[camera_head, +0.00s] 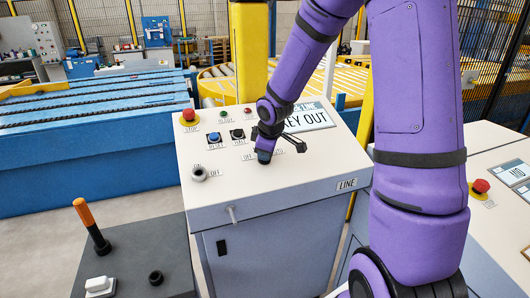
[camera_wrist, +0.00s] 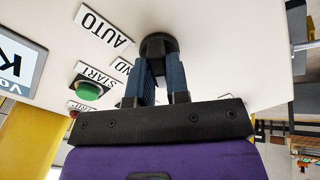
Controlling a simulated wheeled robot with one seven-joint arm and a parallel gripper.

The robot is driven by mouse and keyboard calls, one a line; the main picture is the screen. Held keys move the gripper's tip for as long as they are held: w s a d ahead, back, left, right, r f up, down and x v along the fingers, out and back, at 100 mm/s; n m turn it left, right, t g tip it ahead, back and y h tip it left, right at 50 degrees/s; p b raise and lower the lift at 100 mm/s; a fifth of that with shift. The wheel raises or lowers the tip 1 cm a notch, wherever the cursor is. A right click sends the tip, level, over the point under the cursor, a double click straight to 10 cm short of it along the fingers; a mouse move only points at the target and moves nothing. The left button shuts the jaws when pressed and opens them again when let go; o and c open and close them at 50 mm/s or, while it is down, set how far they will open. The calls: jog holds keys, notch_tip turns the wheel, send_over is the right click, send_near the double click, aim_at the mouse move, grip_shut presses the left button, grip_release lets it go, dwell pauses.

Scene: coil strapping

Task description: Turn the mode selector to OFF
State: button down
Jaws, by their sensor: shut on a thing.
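The mode selector is a round black knob (camera_wrist: 158,44) on the white console face in the wrist view. My gripper (camera_wrist: 160,66) is shut on it, with one finger on each side. AUTO and a partly hidden label ending in ND stand beside the knob. In the head view my gripper (camera_head: 264,155) reaches down to the console top (camera_head: 290,180), and the knob is hidden behind it. An OFF label (camera_head: 248,157) shows just left of the gripper. The knob's pointer is hidden, so I cannot tell its setting.
A green START button (camera_wrist: 88,92) is close to my gripper. An orange-handled lever (camera_head: 90,225) stands at the lower left.

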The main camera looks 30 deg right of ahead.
jog(key=shift+n, duration=0.4)
jog(key=c, duration=1.1)
grip_release()
jog(key=shift+r, duration=0.1)
jog(key=v, duration=1)
jog(key=shift+r, duration=0.25)
jog(key=shift+s+a, duration=0.15)
jog(key=shift+s, duration=0.05)
jog(key=s+a+r+m, duration=0.2)
jog(key=s+r+m, duration=0.1)
jog(key=s, duration=0.5)
jog(key=s+a+r+m, duration=0.2)
jog(key=s+r+m, duration=0.1)
jog(key=s, duration=0.6)
jog(key=s+a+r+m, duration=0.2)
jog(key=s+r+m, duration=0.2)
jog(key=s, duration=0.4)
jog(key=shift+s+a+r+t+y, duration=0.2)
jog(key=shift+a+r+t+y, duration=0.15)
jog(key=shift+r, duration=0.35)
